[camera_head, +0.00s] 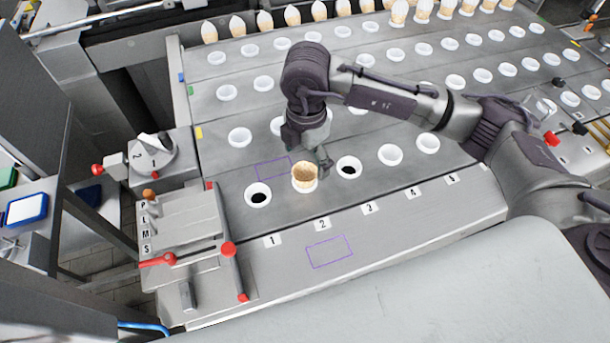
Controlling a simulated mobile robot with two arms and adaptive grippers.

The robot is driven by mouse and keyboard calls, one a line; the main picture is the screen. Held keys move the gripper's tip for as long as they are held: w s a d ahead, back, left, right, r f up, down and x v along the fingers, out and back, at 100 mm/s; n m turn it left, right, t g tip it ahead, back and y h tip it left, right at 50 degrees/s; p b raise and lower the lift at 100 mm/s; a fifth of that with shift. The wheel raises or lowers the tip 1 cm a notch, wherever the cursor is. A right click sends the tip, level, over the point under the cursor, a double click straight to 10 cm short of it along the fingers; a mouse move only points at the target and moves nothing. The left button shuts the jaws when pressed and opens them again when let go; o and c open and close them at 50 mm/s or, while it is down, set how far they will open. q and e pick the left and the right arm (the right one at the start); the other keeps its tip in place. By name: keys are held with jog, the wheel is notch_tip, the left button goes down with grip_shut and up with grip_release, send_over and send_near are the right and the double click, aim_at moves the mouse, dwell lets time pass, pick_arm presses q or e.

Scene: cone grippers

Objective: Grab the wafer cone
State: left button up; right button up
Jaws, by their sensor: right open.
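A tan wafer cone (305,174) stands upright in the white cup-shaped holder (305,187) above the number 2 label, in the front row of the machine. My right arm comes in from the right and bends down over this row. My right gripper (322,162) is just behind and to the right of the cone, close to its rim. It is open, with part of it hidden behind the cone and the wrist. I cannot tell whether a finger touches the cone. My left gripper is not in view.
Empty holders with dark openings stand left (258,195) and right (349,167) of the cone. Filled cones (264,22) line the far row. A lever panel with red knobs (185,230) is at front left. The front plate with a purple outline (329,251) is clear.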

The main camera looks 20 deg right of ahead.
aim_at(305, 172)
jog(key=shift+f, duration=0.65)
jog(key=shift+f+p, duration=0.3)
jog(key=shift+p, duration=0.15)
jog(key=f, duration=0.2)
jog(key=f+p, duration=0.1)
jog(key=shift+w+f+p, duration=0.2)
jog(key=shift+f+p, duration=0.1)
jog(key=shift+f, duration=0.45)
jog(key=c, duration=0.9)
